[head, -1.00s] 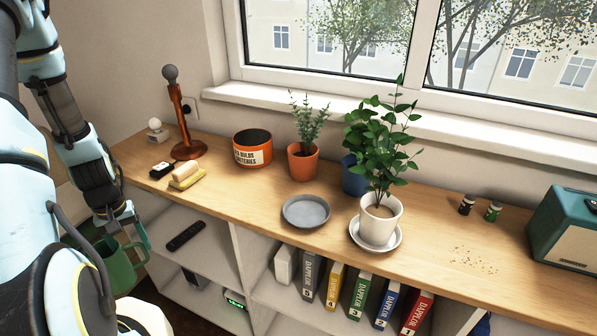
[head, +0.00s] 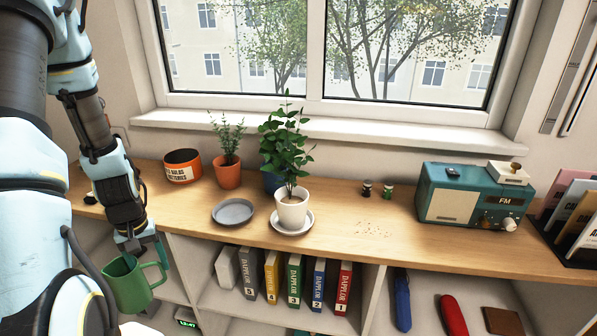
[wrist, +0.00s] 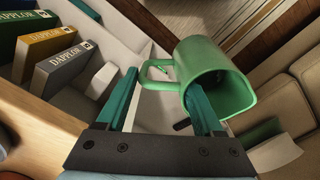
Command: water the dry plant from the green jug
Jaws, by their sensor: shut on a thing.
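The green jug (head: 128,285) hangs in my gripper (head: 148,252) at the lower left of the head view, in front of the shelf unit. In the wrist view the jug (wrist: 213,75) is at upper right, its handle between the fingers of my gripper (wrist: 162,85). Its contents cannot be made out. A leafy plant (head: 287,150) stands in a white pot (head: 292,212) on a white saucer; its soil looks pale brown. A plant in a terracotta pot (head: 228,175) has greyish leaves. A blue pot (head: 270,182) is partly hidden behind the white one. Which plant is dry is unclear.
An empty grey dish (head: 233,212) lies left of the white pot. A labelled orange tin (head: 183,168) stands further left.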

